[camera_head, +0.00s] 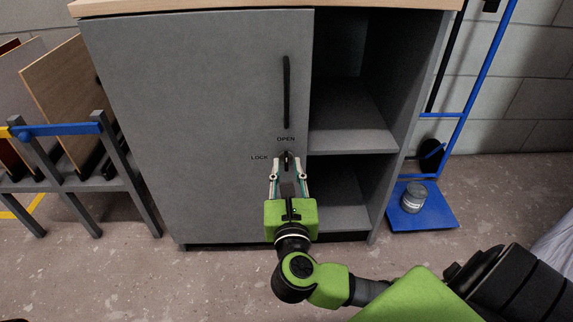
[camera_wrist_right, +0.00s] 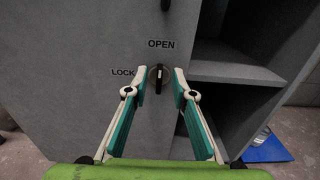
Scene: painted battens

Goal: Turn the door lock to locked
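The grey cabinet door (camera_head: 200,110) has a small dark lock knob (camera_head: 288,155) below the long black door handle (camera_head: 286,92). The word OPEN is printed above the knob and LOCK to its left. In the right wrist view the knob (camera_wrist_right: 158,78) stands upright, pointing towards OPEN. My right gripper (camera_head: 288,163) is in front of the knob. In the right wrist view its fingers (camera_wrist_right: 159,82) are spread, one on each side of the knob, with gaps between; I cannot tell how deep they reach. My left gripper is not in view.
Open shelves (camera_head: 350,125) are to the right of the door. A blue trolley (camera_head: 440,213) with a grey tin (camera_head: 413,198) stands at the right. A rack (camera_head: 80,182) with upright boards stands at the left. The floor in front of the cabinet is bare.

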